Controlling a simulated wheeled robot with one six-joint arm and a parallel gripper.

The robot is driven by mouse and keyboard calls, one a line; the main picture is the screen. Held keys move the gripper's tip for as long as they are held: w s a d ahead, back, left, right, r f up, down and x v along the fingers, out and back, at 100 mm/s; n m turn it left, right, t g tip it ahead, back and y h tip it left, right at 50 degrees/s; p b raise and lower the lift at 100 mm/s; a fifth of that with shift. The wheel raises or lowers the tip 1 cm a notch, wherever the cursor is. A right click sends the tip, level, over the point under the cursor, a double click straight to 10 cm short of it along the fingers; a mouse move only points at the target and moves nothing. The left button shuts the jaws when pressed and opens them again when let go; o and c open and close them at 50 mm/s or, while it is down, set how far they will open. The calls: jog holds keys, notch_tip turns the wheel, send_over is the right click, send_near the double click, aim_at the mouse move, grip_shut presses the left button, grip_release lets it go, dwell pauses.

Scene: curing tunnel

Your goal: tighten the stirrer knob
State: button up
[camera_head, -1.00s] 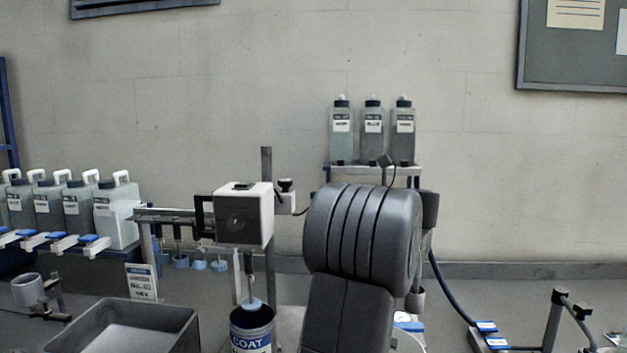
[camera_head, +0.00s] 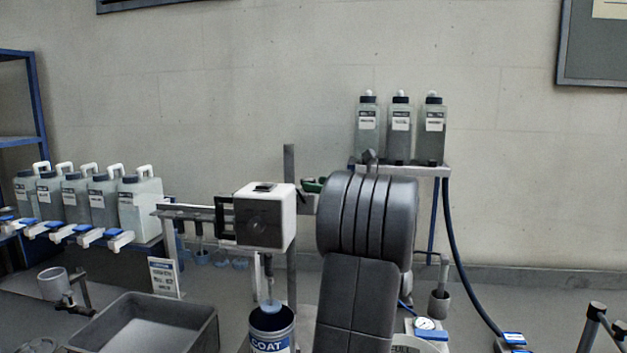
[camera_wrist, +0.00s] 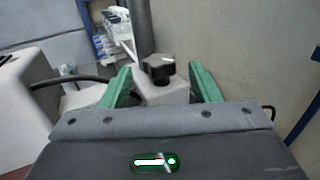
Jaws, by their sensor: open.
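The stirrer's white box-shaped head (camera_head: 265,217) stands on an upright post above a can marked COAT (camera_head: 272,332), with its shaft running down into the can. The black stirrer knob (camera_wrist: 158,68), with a pale pointer line, sits on a light grey block in the wrist view. In the head view the knob is hidden behind my gripper. My gripper (camera_wrist: 160,87) is open, with one green finger on each side of the block and the knob between and beyond them. Green of the gripper also shows just right of the stirrer head in the head view (camera_head: 313,186).
A dark cable (camera_wrist: 70,81) runs left of the gripper to the white housing. Several jugs (camera_head: 140,205) stand in a row at left. A shelf with three bottles (camera_head: 400,135) is behind my arm. A grey bin (camera_head: 145,325) lies front left.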

jog(key=shift+x, duration=1.2)
jog(key=c, duration=1)
